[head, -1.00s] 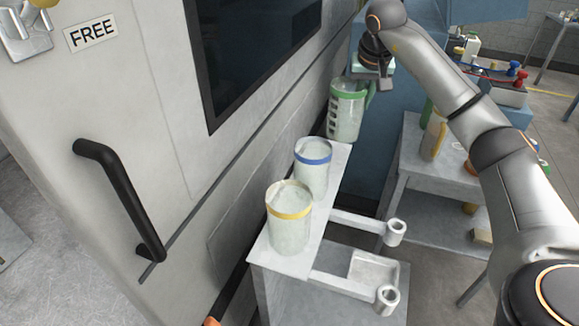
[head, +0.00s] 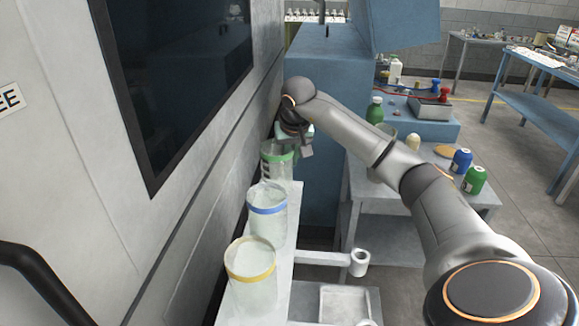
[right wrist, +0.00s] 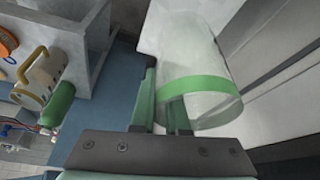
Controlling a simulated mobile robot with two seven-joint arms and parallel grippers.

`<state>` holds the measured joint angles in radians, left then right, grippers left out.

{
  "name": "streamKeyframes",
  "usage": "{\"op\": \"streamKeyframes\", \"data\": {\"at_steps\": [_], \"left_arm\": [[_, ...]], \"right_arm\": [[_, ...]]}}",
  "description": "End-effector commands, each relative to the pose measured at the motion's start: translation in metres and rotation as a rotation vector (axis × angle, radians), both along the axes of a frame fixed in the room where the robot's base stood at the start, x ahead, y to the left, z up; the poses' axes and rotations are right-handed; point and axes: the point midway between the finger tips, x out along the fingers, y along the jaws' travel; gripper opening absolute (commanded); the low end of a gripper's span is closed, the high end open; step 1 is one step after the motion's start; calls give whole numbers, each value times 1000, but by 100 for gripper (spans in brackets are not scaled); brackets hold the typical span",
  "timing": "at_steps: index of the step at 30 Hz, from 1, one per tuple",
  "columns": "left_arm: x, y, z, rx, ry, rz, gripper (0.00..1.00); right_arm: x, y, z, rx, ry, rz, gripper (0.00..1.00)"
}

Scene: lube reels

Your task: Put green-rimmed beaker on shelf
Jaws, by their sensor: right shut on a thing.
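The green-rimmed beaker (head: 277,169) is upright at the far end of the narrow shelf (head: 286,253). It also shows large in the right wrist view (right wrist: 192,60), with its green band near the gripper. I cannot tell whether the beaker's base touches the shelf. A blue-rimmed beaker (head: 266,215) and a yellow-rimmed beaker (head: 251,274) stand nearer on the same shelf. My left gripper is not in view.
The machine wall (head: 90,170) runs close along the shelf's left side. A grey side table (head: 365,197) with bottles, including a green one (head: 474,180), stands at the right. A blue cabinet (head: 320,75) is behind.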

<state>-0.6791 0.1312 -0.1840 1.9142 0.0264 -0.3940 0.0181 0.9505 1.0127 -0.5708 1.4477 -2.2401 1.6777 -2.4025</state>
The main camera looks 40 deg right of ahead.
Motion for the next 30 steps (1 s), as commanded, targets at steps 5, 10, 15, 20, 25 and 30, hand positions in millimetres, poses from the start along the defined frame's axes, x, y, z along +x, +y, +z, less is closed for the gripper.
{"op": "streamKeyframes", "data": {"at_steps": [5,10,15,20,25,30], "left_arm": [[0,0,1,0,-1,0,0],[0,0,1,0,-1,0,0],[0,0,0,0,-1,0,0],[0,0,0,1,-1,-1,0],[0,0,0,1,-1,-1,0],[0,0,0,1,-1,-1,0]], "right_arm": [[0,0,-20,0,0,0,0],[0,0,-21,0,-2,0,0],[0,0,-22,0,-1,0,0],[0,0,-23,1,-1,0,26],[0,0,-23,0,0,0,43],[0,0,-23,0,0,0,43]]}}
